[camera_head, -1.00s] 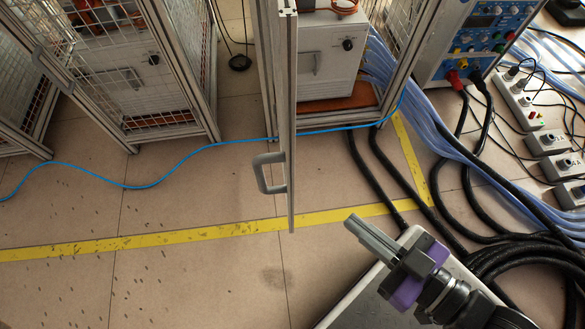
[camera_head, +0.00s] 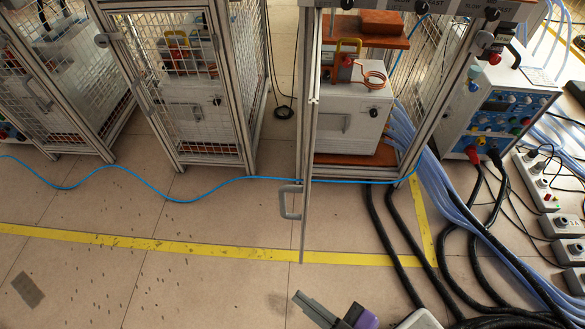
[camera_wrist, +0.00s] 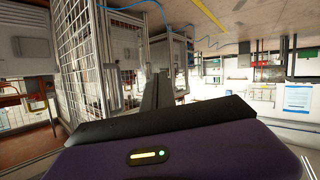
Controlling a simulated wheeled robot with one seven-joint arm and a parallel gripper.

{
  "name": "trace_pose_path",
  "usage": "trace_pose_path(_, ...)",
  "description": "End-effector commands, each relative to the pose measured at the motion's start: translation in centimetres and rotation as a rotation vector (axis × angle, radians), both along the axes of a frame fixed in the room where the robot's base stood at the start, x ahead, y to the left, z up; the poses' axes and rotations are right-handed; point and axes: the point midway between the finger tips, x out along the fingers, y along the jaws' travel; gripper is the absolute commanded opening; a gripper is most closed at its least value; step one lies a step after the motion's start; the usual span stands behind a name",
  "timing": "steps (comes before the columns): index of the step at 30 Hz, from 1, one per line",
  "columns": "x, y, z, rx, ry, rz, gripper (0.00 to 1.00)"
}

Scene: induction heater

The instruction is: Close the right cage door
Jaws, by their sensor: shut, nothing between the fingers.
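The right cage (camera_head: 412,150) stands right of centre in the head view, with a grey heater box, a copper coil and orange-brown shelves inside. Its door (camera_head: 304,225) is swung open and seen nearly edge-on, reaching out toward me. A grey door handle (camera_head: 288,202) sticks out on the door's left side. My gripper (camera_head: 302,298) is at the bottom of the head view, shut and empty, below the door's near end and apart from it. In the wrist view my shut fingers (camera_wrist: 157,90) point toward cage frames and mesh.
Other mesh cages (camera_head: 190,95) stand to the left. A blue cable (camera_head: 150,192) crosses the floor and passes near the door. Black cables (camera_head: 470,250), a blue power unit (camera_head: 500,115) and power strips (camera_head: 537,182) lie to the right. The floor (camera_head: 185,285) at the lower left is open.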

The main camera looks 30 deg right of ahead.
Motion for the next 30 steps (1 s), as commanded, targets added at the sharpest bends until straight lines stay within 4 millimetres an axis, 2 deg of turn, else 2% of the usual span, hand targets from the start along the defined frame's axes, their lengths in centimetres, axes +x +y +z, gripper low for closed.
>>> trace_pose_path(1,1.0,1.2,0.9,-0.026,0.009,0.031,0.00)
trace_pose_path(9,6.1,7.4,-1.7,-0.324,0.132,0.173,0.00)
trace_pose_path(14,9.4,9.5,-2.3,-0.578,0.198,0.182,0.00)
trace_pose_path(17,11.7,9.8,-1.3,-0.761,0.224,0.136,0.00)
trace_pose_path(20,14.0,9.3,1.1,-0.956,0.236,0.038,0.00)
trace_pose_path(24,16.1,7.8,6.3,-1.195,0.225,-0.177,0.00)
trace_pose_path(27,16.2,6.5,10.2,-1.318,0.204,-0.358,0.00)
trace_pose_path(30,15.4,5.3,13.2,-1.396,0.186,-0.520,0.00)
